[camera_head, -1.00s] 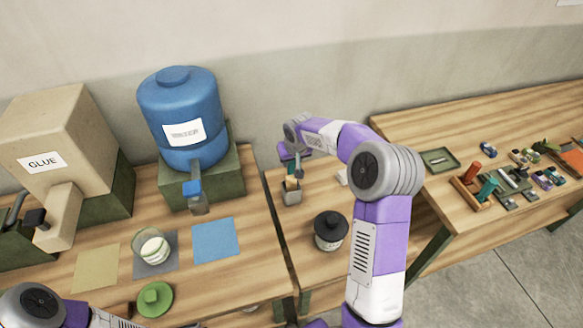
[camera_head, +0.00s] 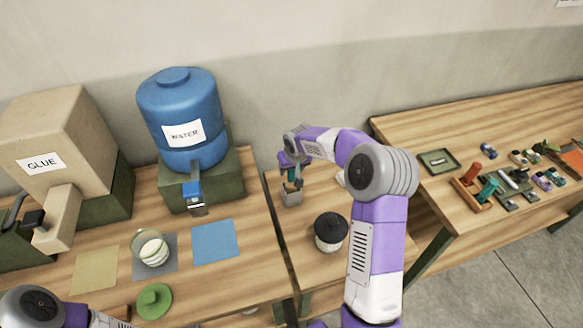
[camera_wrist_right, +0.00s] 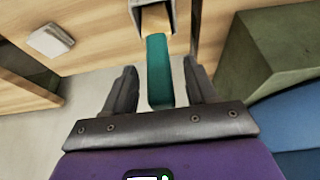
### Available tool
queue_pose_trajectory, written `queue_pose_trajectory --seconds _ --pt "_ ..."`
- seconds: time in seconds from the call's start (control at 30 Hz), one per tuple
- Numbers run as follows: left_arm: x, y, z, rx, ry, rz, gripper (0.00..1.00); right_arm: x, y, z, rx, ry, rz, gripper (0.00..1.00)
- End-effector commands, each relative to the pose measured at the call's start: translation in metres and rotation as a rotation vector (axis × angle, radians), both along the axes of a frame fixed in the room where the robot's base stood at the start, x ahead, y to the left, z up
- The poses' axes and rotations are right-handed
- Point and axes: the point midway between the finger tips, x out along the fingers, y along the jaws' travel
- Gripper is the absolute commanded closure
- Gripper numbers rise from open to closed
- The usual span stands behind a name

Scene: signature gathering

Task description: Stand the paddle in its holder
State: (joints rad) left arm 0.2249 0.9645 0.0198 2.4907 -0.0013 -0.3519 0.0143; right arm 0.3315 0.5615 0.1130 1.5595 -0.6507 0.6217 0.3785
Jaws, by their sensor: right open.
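The paddle has a teal handle (camera_wrist_right: 159,70) and a pale wooden part (camera_wrist_right: 155,18). It stands in a small grey square holder (camera_head: 291,198), with the wooden part inside the holder's mouth and the handle sticking out. The holder also shows in the right wrist view (camera_wrist_right: 136,10). My right gripper (camera_wrist_right: 159,68) is open, with one finger on each side of the handle and a gap on both sides. In the head view, my right gripper (camera_head: 291,171) is just above the holder. My left gripper is not in view; only part of my left arm shows at the bottom left.
A black-lidded jar (camera_head: 330,232) stands in front of the holder. A blue water jug (camera_head: 182,110) on a green stand (camera_head: 225,180) is to its left. A small pale block (camera_wrist_right: 50,40) lies near the holder.

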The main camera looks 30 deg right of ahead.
Motion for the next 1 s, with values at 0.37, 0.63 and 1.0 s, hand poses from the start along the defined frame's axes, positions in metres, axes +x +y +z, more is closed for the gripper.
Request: queue_pose_trajectory --seconds 0.37,0.63,1.0 --pt "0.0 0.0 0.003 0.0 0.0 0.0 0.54 -0.014 0.003 0.04 -0.002 -0.005 -0.001 0.43" --pt "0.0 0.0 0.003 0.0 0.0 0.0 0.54 -0.035 0.008 0.092 -0.001 -0.003 0.0 0.43" --pt "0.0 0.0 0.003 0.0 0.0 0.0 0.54 -0.045 0.011 0.115 0.0 0.001 0.0 0.43"
